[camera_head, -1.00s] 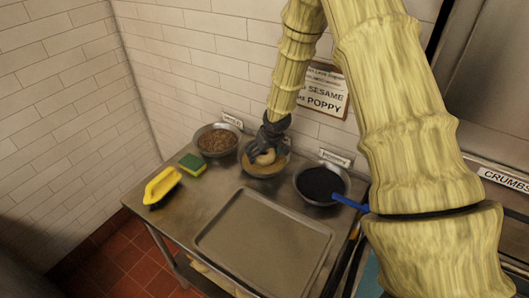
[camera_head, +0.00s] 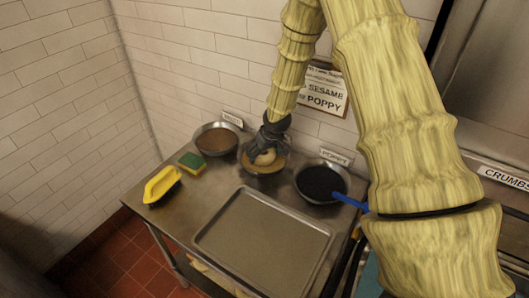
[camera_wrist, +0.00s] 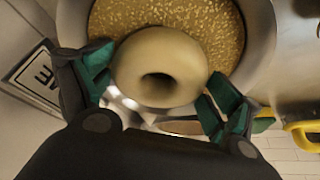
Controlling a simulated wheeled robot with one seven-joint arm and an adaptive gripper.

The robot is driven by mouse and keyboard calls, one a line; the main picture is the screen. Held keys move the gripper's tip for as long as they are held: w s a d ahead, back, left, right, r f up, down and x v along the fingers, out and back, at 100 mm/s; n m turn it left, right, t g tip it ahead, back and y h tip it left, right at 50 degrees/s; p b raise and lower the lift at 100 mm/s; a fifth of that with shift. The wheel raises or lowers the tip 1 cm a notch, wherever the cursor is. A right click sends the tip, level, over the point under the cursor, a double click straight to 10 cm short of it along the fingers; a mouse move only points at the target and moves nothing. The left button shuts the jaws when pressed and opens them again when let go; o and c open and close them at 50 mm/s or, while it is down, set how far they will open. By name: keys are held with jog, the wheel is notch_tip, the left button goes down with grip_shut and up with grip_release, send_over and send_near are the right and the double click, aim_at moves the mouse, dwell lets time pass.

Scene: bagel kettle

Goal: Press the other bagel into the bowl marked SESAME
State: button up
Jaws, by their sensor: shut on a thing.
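A plain, pale bagel (camera_wrist: 160,68) is held between the green finger pads of my gripper (camera_wrist: 158,85) in the wrist view. My gripper is shut on it. In the head view my gripper (camera_head: 265,150) and the bagel (camera_head: 265,157) are at the middle bowl (camera_head: 262,171), which holds pale seeds. The seeds (camera_wrist: 200,22) show behind the bagel in the wrist view. No seeds show on the visible side of the bagel. I cannot tell whether its underside touches the seeds. The middle bowl's label is hidden in the head view; a partly visible label (camera_wrist: 38,82) shows in the wrist view.
A bowl of brown topping (camera_head: 216,139) stands left, and a dark poppy bowl (camera_head: 320,184) with a blue handle (camera_head: 349,203) stands right. An empty tray (camera_head: 264,243) lies in front. A green sponge (camera_head: 191,163) and a yellow-handled tool (camera_head: 162,184) lie left.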

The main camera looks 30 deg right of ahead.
jog(key=shift+r, duration=0.1)
dwell(0.5)
notch_tip(320, 180, up, 10)
jog(key=p, duration=0.7)
dwell(0.7)
dwell(0.4)
